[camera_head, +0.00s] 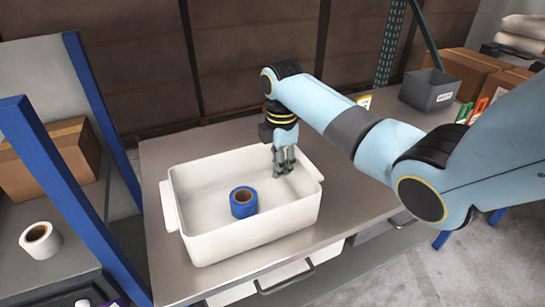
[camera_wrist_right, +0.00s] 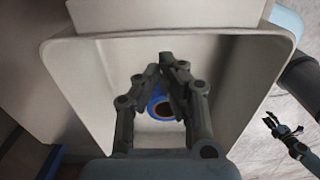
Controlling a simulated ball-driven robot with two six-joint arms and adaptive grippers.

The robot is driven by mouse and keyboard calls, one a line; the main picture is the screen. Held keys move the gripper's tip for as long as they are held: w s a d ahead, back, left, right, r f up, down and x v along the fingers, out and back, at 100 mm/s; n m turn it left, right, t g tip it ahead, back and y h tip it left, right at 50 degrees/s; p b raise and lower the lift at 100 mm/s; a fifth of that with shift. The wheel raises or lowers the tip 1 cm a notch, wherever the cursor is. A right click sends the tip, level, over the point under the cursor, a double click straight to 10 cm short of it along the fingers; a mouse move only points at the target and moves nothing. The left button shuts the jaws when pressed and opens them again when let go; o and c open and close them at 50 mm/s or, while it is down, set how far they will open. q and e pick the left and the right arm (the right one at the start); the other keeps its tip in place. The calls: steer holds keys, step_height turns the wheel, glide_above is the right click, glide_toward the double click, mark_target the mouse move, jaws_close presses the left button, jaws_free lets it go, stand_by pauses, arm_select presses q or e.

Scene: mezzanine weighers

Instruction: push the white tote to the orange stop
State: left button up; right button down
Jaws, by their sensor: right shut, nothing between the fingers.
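The white tote (camera_head: 255,237) stands on the grey steel table (camera_head: 160,150), with a blue tape roll (camera_head: 243,203) inside. My right gripper (camera_head: 284,172) points down at the tote's far right part, its fingertips below the rim line in the picture; I cannot tell if it touches a wall. It is shut and empty. In the right wrist view the gripper (camera_wrist_right: 168,62) shows over the tote (camera_wrist_right: 230,60), partly covering the tape roll (camera_wrist_right: 166,108). My left gripper (camera_wrist_right: 283,125) shows small at the right there, apart from the tote; its opening is unclear.
Blue uprights (camera_head: 62,190) stand left of the table, by a shelf with a white tape roll (camera_head: 40,240) and a cardboard box (camera_head: 50,160). A grey bin (camera_head: 430,90) stands at the back right. Bare tabletop shows behind and right of the tote.

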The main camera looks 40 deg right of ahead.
steer(key=shift+s+d, duration=0.25)
steer(key=shift+d, duration=0.65)
steer(key=s+d+b, duration=0.2)
steer(key=s+d, duration=0.1)
steer(key=d, duration=1.1)
steer(key=s+d+b, duration=0.2)
steer(key=s+d, duration=0.2)
steer(key=d, duration=1.1)
steer(key=shift+b, duration=0.3)
